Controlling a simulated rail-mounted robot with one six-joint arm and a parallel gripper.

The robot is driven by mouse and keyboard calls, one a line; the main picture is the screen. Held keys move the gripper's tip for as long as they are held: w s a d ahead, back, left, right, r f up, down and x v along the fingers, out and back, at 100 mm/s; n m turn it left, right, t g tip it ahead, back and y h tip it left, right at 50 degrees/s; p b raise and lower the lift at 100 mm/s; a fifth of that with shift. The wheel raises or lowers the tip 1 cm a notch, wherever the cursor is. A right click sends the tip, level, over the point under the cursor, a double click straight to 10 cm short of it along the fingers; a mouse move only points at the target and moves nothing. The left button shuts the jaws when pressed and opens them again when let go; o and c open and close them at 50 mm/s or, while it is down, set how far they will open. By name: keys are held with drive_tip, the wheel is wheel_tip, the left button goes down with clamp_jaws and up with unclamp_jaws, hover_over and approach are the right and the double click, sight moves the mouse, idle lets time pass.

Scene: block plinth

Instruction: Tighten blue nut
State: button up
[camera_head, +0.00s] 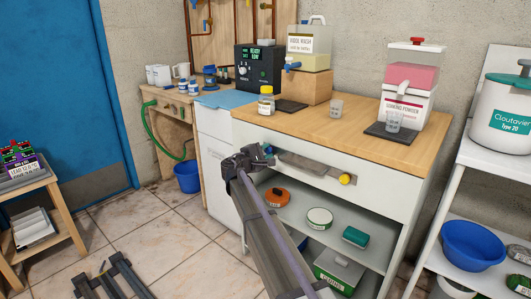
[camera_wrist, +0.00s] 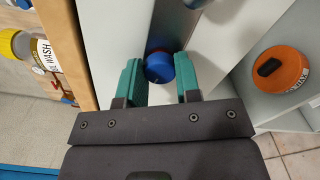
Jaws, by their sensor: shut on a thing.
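The blue nut (camera_wrist: 160,70) shows in the wrist view between the two teal fingers of my gripper (camera_wrist: 157,63). In the head view, my gripper (camera_head: 261,154) is at the upper left of the cabinet front, just below the worktop edge. Only a small bit of the blue nut (camera_head: 268,149) shows there, the rest hidden by my gripper.
Below, an orange round container (camera_head: 277,197) stands on the open shelf. A yellow-capped bottle (camera_head: 266,101) stands on the worktop (camera_head: 327,125) above.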

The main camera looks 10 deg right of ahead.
drive_tip(key=m, duration=1.1)
drive_tip(key=shift+m, duration=2)
drive_tip(key=o, duration=0.9)
drive_tip(key=shift+o, duration=0.2)
